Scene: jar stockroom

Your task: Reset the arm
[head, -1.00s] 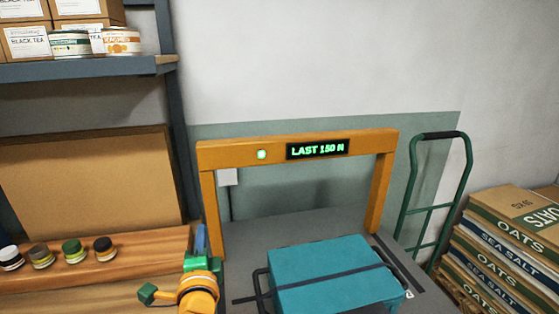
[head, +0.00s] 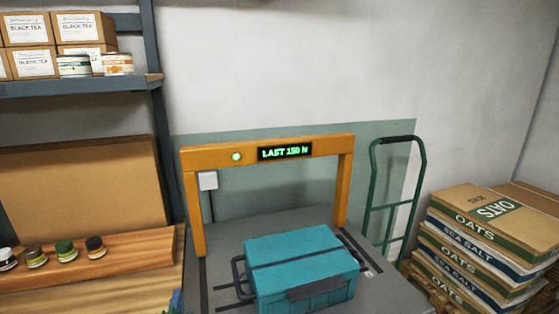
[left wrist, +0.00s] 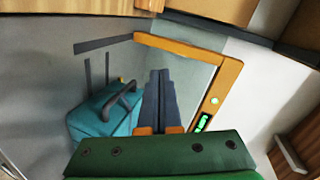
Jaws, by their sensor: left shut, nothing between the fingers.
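My left gripper (left wrist: 160,76) shows in the left wrist view with its two dark blue fingers shut together, nothing between them. In the head view only a small blue piece of the left gripper (head: 176,301) shows at the bottom edge, left of the teal case. The teal case (head: 300,258), with dark handles and a dark strap, sits on the grey platform under the orange frame. My right gripper is not in view.
The orange frame (head: 348,195) carries a display reading LAST 150 N and a green light. Several small jars stand on the wooden ledge (head: 140,250) at left.

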